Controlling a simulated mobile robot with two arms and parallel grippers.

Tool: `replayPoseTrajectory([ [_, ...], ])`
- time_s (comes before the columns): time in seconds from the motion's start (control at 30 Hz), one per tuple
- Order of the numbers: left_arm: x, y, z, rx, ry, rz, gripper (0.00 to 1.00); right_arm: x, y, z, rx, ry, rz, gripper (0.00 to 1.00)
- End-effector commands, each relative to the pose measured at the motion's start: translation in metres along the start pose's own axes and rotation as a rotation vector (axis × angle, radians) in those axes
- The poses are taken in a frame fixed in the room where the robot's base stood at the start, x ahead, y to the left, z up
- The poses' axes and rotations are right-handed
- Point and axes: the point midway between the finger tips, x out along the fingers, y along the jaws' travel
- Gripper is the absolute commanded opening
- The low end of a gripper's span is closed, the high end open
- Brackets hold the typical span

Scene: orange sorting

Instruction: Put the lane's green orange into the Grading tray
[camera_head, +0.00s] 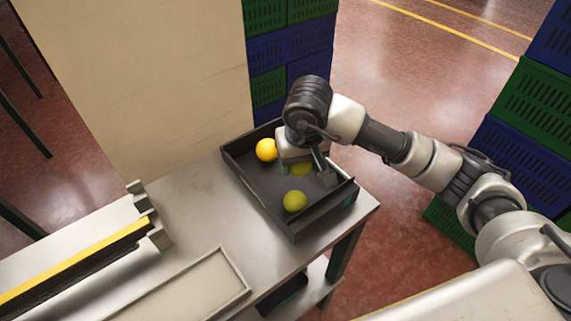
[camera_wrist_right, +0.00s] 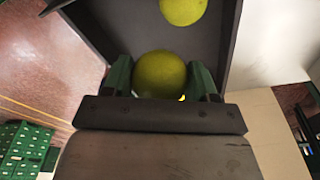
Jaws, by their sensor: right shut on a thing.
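My right gripper (camera_head: 303,172) is shut on a green orange (camera_head: 301,168), inside the walls of a dark open tray (camera_head: 250,180). In the right wrist view the same green orange (camera_wrist_right: 160,74) sits between the two green-edged fingers. I cannot tell whether it touches the tray floor. A second green orange (camera_head: 295,201) lies in the dark tray nearer the front; it also shows in the right wrist view (camera_wrist_right: 183,9). A yellow-orange one (camera_head: 266,149) lies near the tray's back left. No label shows which tray is the Grading tray. My left gripper is out of view.
The dark tray stands at the right end of a grey table (camera_head: 205,205). A pale shallow tray (camera_head: 190,296) lies at the front, and a rail with a yellow strip (camera_head: 75,262) at the left. A beige panel (camera_head: 150,85) and stacked crates (camera_head: 290,45) rise behind.

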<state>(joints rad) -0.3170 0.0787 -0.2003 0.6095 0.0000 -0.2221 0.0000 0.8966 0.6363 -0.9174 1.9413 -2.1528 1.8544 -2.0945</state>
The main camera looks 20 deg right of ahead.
Motion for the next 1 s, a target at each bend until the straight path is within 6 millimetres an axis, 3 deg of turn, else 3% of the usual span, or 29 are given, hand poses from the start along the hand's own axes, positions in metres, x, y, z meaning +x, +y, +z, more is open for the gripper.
replayPoseTrajectory([
  [0.13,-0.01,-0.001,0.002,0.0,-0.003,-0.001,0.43,0.02,-0.012,-0.025,0.002,-0.004,-0.001,0.33],
  [0.3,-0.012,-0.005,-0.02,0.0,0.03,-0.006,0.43,0.033,-0.018,-0.037,0.0,-0.001,-0.001,0.33],
  [0.43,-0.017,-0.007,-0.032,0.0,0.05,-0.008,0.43,0.044,-0.018,-0.036,0.0,-0.004,0.0,0.33],
  [0.63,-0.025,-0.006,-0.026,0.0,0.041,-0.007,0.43,0.07,-0.018,-0.033,0.0,-0.002,-0.001,0.33],
  [1.0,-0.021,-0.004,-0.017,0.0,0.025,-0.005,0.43,0.077,-0.017,-0.032,-0.001,0.002,0.0,0.33],
])
